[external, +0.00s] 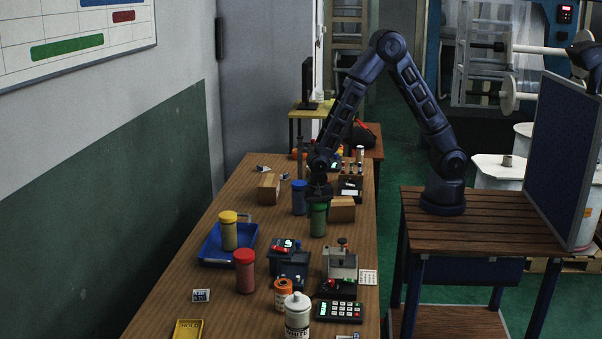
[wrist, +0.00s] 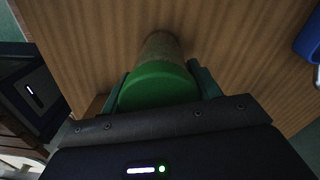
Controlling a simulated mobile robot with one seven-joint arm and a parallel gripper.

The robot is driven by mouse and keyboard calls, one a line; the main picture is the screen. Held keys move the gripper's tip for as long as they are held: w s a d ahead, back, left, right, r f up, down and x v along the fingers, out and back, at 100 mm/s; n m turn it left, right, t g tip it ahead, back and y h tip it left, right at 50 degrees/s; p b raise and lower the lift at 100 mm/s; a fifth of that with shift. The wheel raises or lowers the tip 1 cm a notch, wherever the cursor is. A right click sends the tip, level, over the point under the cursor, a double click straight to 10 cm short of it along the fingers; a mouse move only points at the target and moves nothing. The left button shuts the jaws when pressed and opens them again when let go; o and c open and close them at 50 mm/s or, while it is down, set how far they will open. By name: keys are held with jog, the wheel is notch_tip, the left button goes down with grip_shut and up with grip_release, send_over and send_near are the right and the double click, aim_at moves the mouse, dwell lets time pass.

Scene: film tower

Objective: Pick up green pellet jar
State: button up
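The green pellet jar (external: 318,224) stands upright on the wooden table, with a green lid and a clear body. My gripper (external: 319,194) is directly above it, pointing down, with its fingers low around the lid. In the wrist view, the green lid (wrist: 158,88) fills the space between the two fingertips of my gripper (wrist: 158,70), one finger on each side. The fingers are very close to the lid. I cannot tell whether they press on it. The jar's lower body runs down toward the table.
A blue jar (external: 299,198) stands close to the left and a cardboard box (external: 342,209) close to the right. A red jar (external: 244,271), a yellow jar (external: 229,232) in a blue tray (external: 212,246), and small devices (external: 290,264) stand nearer the front. Bare table lies to the left.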

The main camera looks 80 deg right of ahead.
jog(key=shift+c, duration=1.4)
jog(key=shift+r, duration=0.1)
